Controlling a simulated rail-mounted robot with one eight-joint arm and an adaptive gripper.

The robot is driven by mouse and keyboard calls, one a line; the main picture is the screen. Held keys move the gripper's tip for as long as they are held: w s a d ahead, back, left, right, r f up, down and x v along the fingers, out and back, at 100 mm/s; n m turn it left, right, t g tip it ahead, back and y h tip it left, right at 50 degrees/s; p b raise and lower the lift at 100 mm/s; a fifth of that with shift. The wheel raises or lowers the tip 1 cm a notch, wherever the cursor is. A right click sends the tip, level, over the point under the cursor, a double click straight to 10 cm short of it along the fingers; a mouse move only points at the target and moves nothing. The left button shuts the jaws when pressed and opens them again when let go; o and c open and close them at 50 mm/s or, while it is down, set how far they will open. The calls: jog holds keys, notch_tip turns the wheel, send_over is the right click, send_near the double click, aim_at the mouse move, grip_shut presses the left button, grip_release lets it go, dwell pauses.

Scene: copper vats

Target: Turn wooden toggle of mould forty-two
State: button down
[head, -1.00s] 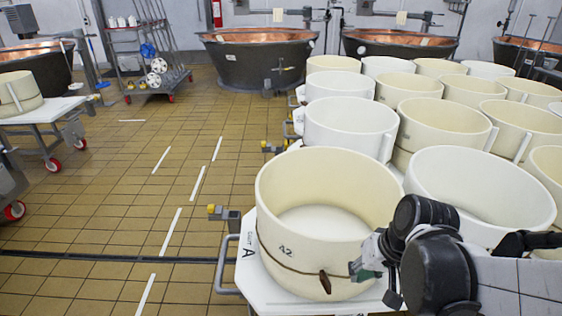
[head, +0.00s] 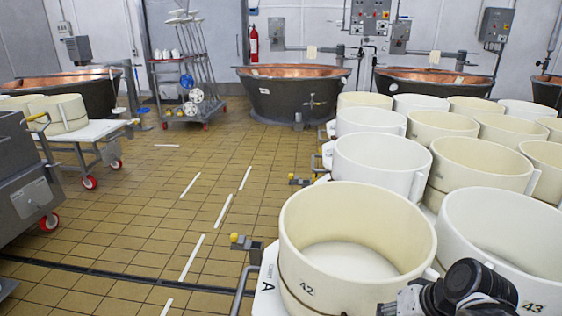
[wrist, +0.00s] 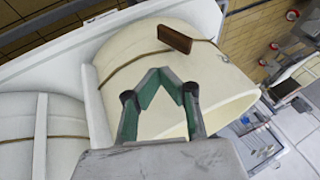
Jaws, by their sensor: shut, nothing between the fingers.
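Mould forty-two (head: 300,250) is a cream round mould at the front of the right-hand table, marked "42" in the head view. In the wrist view the mould (wrist: 115,52) lies across the middle with a thin cord around its side. The brown wooden toggle (wrist: 175,39) sits on that cord, at an angle to it. The toggle is below the frame edge in the head view. My gripper (wrist: 166,72) has green-padded fingers, shut and empty, with the tips just short of the toggle in the wrist picture. In the head view only my wrist shows, at the bottom right.
Mould forty-three (head: 505,240) stands close on the right, and several more moulds fill the table behind. The white table edge (head: 268,285) has a grey handle beside it. Copper vats (head: 292,92) line the back wall. The tiled floor (head: 140,220) to the left is open.

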jog(key=shift+w+a+f+b, duration=0.55)
jog(key=shift+a+f+b, duration=0.25)
jog(key=shift+f, duration=0.1)
jog(key=shift+w+a+f+b, duration=0.5)
jog(key=shift+a+f+b, duration=0.25)
jog(key=shift+f, duration=0.2)
jog(key=shift+w+a+f+b, duration=0.55)
jog(key=shift+a+f+b, duration=0.15)
jog(key=shift+a+f, duration=0.15)
